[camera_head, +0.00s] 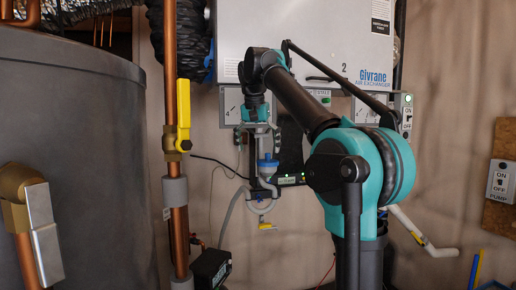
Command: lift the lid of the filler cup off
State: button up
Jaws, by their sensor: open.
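The filler cup (267,171) is a small blue and translucent vessel on the grey pipework below the wall-mounted air exchanger. Its blue lid (267,160) appears seated on top. My gripper (262,133) points down just above the cup, open, with its fingers apart. I see no contact with the lid, but the fingers are small and their exact gap to it is hard to tell. My arm comes in from the right and covers part of the wall behind.
The white air exchanger (340,45) hangs above. A copper pipe with a yellow-handled valve (183,115) and a large grey tank (75,150) stand to the left. A looped grey hose with a small yellow valve (267,226) hangs below the cup. A pump switch (500,182) is at far right.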

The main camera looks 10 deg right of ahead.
send_near(268, 155)
jog(key=x, duration=0.5)
jog(key=shift+w, duration=0.35)
jog(key=x, duration=0.3)
jog(key=shift+w+f, duration=0.15)
jog(key=shift+w, duration=0.15)
jog(key=shift+x, duration=0.85)
jog(key=shift+c, duration=0.6)
jog(key=shift+s, duration=0.2)
grip_shut()
